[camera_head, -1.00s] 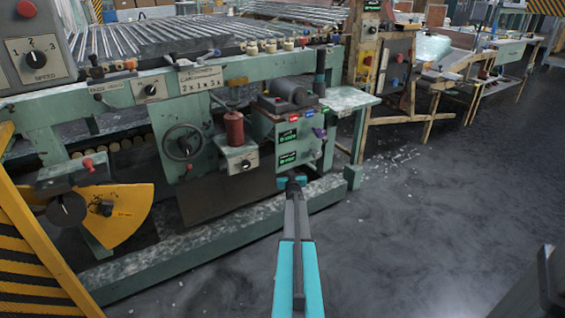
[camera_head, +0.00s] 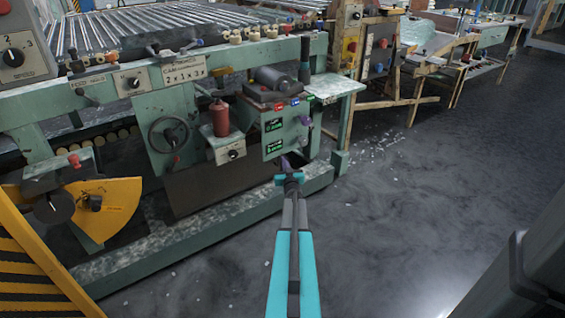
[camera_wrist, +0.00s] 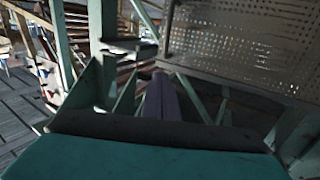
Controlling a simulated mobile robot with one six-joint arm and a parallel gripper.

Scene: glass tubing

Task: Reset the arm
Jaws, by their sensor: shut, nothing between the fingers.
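My arm reaches forward from the bottom of the head view, with teal and grey links. My gripper (camera_head: 287,163) is at its far end, in front of the green machine (camera_head: 230,205). Its slim purple fingers are small here and point toward the machine. In the wrist view the purple fingers (camera_wrist: 170,99) lie together beyond the teal and dark wrist parts. They are shut with nothing held. Whether the fingertips touch the machine cannot be told.
The machine carries a handwheel (camera_head: 169,134), a red cylinder (camera_head: 219,118) and a small side table (camera_head: 334,87). A yellow-black striped barrier (camera_head: 30,262) stands at left. Wooden frames (camera_head: 392,102) stand behind. The grey floor (camera_head: 420,205) at right is open. A perforated panel (camera_wrist: 250,45) shows in the wrist view.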

